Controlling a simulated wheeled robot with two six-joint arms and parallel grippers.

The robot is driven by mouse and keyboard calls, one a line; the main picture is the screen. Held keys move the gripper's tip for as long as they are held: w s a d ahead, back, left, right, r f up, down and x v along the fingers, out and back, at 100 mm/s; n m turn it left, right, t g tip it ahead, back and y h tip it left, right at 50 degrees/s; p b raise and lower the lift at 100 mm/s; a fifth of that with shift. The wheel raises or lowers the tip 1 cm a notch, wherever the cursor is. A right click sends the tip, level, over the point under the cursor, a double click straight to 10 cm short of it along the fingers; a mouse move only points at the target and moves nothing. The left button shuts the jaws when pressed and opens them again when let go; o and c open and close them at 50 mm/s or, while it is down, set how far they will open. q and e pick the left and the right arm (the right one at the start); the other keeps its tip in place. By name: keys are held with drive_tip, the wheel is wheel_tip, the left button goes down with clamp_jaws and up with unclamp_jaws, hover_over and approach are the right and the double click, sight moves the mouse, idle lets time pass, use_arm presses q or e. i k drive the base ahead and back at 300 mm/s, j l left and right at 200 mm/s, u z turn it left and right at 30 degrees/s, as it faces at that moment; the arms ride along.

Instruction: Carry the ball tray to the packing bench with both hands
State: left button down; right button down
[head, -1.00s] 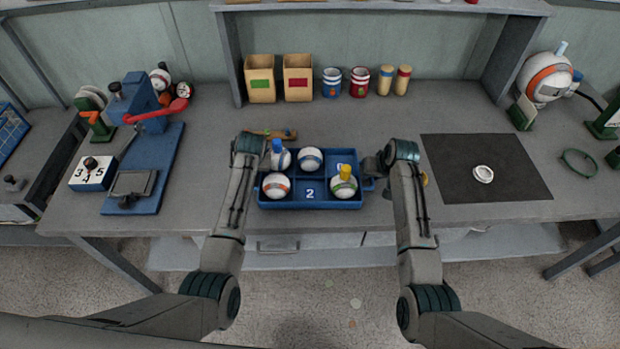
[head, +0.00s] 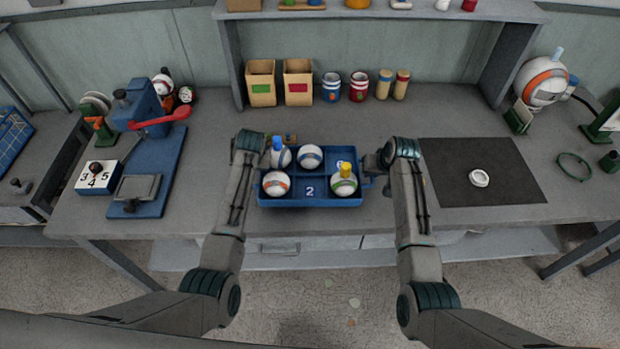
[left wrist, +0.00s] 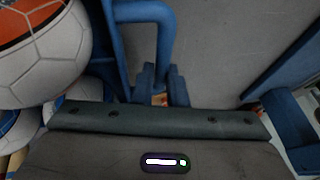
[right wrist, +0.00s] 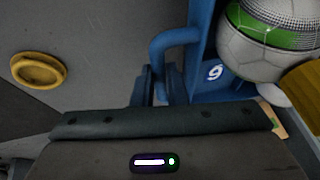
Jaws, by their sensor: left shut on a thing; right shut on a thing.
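The blue ball tray (head: 310,203) is in the middle of the head view, in front of me over the grey bench. The front middle compartment, marked 2, is empty. My left gripper (left wrist: 162,85) is shut on the tray's left blue handle (left wrist: 163,45). My right gripper (head: 372,164) is shut on the right handle (right wrist: 176,38). The left fingertips are hidden in the head view.
A blue press (head: 152,155) with a red lever stands left on the bench (head: 240,120). A dark mat (head: 515,185) with a white ring (head: 479,178) lies right. Boxes (head: 297,82) and jars (head: 359,87) stand at the back. A wooden piece lies partly hidden behind the tray.

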sight(477, 149)
drive_tip(key=i+l, duration=0.1)
drive_tip(key=l, duration=0.3)
drive_tip(key=i+l+z, duration=0.1)
drive_tip(key=l, duration=0.3)
drive_tip(key=i+l, duration=0.15)
drive_tip(key=l, duration=0.3)
drive_tip(key=i+l+z, duration=0.1)
drive_tip(key=l, duration=0.3)
drive_tip(key=i+l, duration=0.2)
drive_tip(key=l, duration=0.15)
drive_tip(key=i+l+z, duration=0.1)
drive_tip(key=l, duration=0.3)
